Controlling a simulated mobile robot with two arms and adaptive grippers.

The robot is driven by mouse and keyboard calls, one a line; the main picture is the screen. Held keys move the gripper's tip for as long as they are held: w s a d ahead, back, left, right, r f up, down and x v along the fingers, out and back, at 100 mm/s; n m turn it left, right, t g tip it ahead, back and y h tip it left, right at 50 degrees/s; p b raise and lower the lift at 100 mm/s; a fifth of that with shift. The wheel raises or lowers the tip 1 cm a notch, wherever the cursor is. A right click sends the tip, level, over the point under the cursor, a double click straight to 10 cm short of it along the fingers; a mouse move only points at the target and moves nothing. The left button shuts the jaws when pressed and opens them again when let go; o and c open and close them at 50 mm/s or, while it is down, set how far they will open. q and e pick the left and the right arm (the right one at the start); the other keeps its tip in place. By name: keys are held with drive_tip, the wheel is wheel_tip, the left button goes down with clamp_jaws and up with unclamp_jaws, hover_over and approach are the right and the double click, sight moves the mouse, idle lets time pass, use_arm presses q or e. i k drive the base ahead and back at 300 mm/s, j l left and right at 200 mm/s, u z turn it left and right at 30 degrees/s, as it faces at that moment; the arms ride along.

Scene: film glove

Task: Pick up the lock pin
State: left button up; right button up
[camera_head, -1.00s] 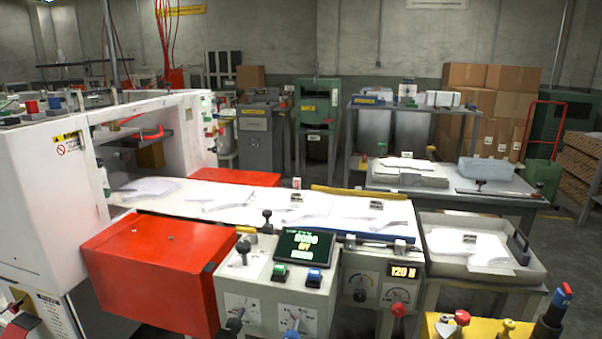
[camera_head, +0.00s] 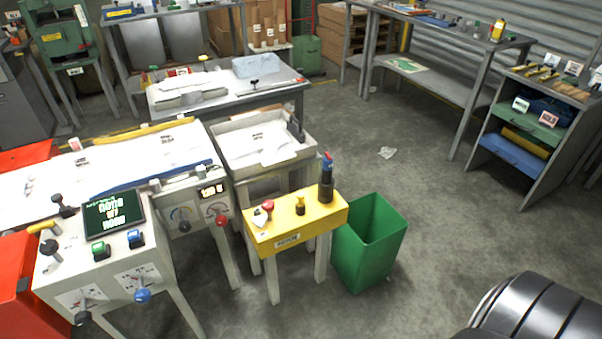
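A small yellow stand (camera_head: 308,228) stands right of the control console. On its top are a red-knobbed piece with a white tip (camera_head: 264,211), a small brass-yellow knobbed pin (camera_head: 300,205) and a dark upright cylinder with a blue and red top (camera_head: 326,178). I cannot tell for sure which of these is the lock pin. The stand's front label is too small to read. Neither of my grippers is in view.
The console (camera_head: 104,262) with levers and a screen is at lower left. A white tray (camera_head: 262,150) stands behind the yellow stand, and a green bin (camera_head: 369,245) is close on its right. A shelf unit (camera_head: 531,137) is at far right. Open floor lies between.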

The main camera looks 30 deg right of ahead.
sight(300, 196)
drive_tip(key=z, duration=1.05)
